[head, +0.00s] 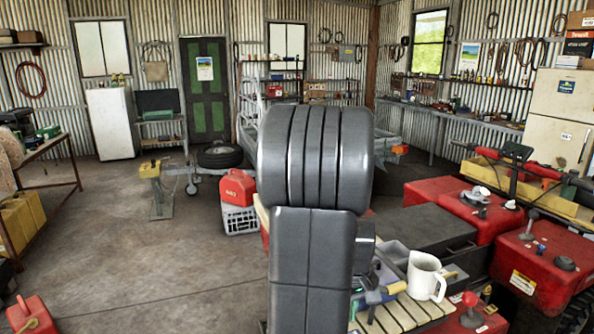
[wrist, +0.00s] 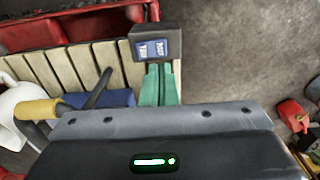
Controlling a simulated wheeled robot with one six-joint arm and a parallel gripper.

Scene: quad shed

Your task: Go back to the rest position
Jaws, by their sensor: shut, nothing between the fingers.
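My gripper (wrist: 156,72) shows in the wrist view as two green fingers side by side, shut and empty. It is over the edge of a slatted wooden rack (wrist: 82,62). A small dark box with blue labels (wrist: 157,44) is just beyond the fingertips; I cannot tell whether they touch it. In the head view my arm stands upright in the middle and hides most of the gripper. The rack (head: 398,314) lies to the right of the arm.
A white jug (head: 425,275) and a yellow-handled tool (head: 383,294) sit on the rack, close to my arm. Red quad bodywork (head: 475,225) fills the right. A red fuel can (head: 236,187) stands on a white crate (head: 240,219). The floor to the left is largely clear.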

